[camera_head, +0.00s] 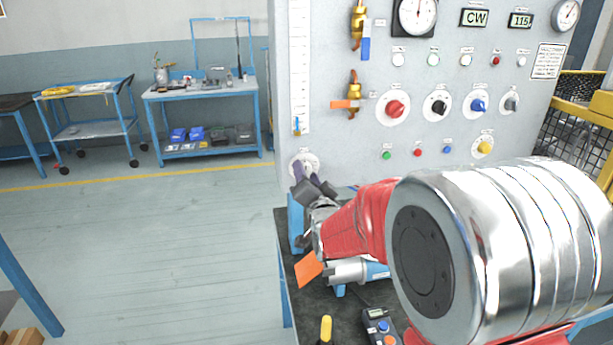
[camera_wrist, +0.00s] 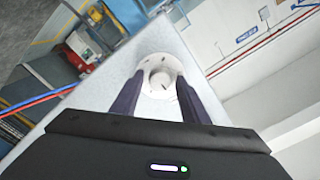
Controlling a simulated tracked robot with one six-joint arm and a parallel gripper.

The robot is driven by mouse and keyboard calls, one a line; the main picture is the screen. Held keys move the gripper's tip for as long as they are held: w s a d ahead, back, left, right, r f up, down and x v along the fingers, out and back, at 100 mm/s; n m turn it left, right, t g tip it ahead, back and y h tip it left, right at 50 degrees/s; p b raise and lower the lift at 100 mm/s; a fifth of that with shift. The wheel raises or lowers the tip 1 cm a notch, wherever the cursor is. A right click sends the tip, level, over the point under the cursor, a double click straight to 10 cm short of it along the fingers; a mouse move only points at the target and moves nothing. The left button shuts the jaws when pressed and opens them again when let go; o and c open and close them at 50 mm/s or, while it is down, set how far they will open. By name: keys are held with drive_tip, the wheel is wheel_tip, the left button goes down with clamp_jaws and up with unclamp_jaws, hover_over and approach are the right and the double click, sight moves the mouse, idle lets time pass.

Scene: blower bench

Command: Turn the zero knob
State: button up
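The zero knob (camera_head: 306,163) is a pale knob on a round white dial plate low on the left edge of the grey panel. In the wrist view the knob (camera_wrist: 160,79) and its plate lie straight ahead, between my two dark purple fingertips. My gripper (camera_head: 315,181) is just below and in front of the knob in the head view, partly covering its lower side. In the wrist view my gripper (camera_wrist: 160,86) is open, with a finger on each side of the knob and small gaps showing. Whether the tips reach the knob's depth is unclear.
The panel (camera_head: 345,150) holds red, black and blue knobs, a yellow knob (camera_head: 484,147), lamps, gauges and an orange-handled valve (camera_head: 347,104). A blower part with an orange flap (camera_head: 308,269) and a handheld meter (camera_head: 380,327) are below on the dark bench. Left floor is open.

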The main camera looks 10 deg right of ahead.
drive_tip(key=c, duration=0.9)
drive_tip(key=shift+n, duration=0.3)
drive_tip(key=n, duration=0.7)
drive_tip(key=shift+d+f+n, duration=0.1)
drive_tip(key=shift+f+n, duration=0.05)
drive_tip(key=shift+n, duration=0.25)
drive_tip(key=n, duration=1.1)
drive_tip(key=shift+n, duration=0.3)
